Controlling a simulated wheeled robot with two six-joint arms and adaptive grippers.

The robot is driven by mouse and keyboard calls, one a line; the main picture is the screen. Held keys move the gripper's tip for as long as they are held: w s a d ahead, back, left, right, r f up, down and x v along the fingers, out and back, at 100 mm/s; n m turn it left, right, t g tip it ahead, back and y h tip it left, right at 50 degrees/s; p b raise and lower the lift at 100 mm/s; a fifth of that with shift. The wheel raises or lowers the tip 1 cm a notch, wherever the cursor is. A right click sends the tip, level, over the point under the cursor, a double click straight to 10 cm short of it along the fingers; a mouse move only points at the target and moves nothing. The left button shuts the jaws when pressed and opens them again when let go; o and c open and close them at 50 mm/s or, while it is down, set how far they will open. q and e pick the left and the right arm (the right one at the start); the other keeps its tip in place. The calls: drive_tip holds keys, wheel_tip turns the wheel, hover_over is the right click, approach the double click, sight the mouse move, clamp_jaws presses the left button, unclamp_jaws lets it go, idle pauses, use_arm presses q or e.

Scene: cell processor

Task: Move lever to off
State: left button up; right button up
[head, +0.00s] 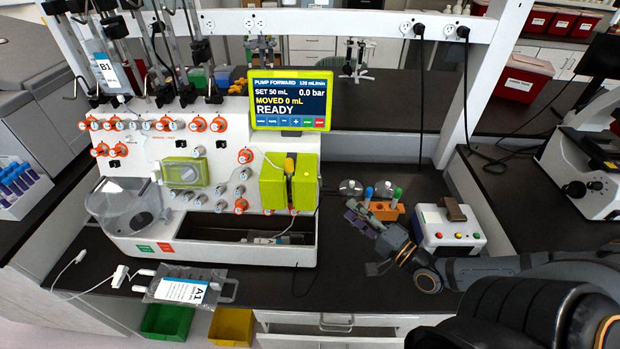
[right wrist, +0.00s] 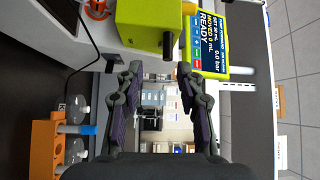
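I cannot read any off mark. In the right wrist view the green unit (right wrist: 145,22) is at the top, with a dark end piece (right wrist: 167,43) on it. My right gripper (head: 364,243) is open and empty, to the right of and below the green unit, apart from it. Its open fingers (right wrist: 159,82) also show in the right wrist view. My left gripper is out of view.
An orange tube rack (head: 383,211) and a white box with coloured buttons (head: 450,235) stand close to my right gripper. The pump screen (head: 290,100) reads READY. A labelled bag (head: 183,290) lies at the front left. Counter between the processor and my gripper is mostly clear.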

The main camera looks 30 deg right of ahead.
sight(331, 192)
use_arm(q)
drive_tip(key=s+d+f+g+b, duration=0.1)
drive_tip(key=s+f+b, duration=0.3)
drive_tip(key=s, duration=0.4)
use_arm(e)
drive_tip(key=b+x, duration=0.3)
drive_tip(key=x, duration=0.6)
drive_tip(key=shift+r, duration=0.15)
drive_tip(key=shift+w+r, duration=0.1)
drive_tip(key=shift+r, duration=0.05)
drive_tip(key=shift+a, duration=0.1)
drive_tip(key=shift+w, duration=0.1)
drive_tip(key=shift+c, duration=0.6)
drive_tip(key=c, duration=0.5)
clamp_jaws()
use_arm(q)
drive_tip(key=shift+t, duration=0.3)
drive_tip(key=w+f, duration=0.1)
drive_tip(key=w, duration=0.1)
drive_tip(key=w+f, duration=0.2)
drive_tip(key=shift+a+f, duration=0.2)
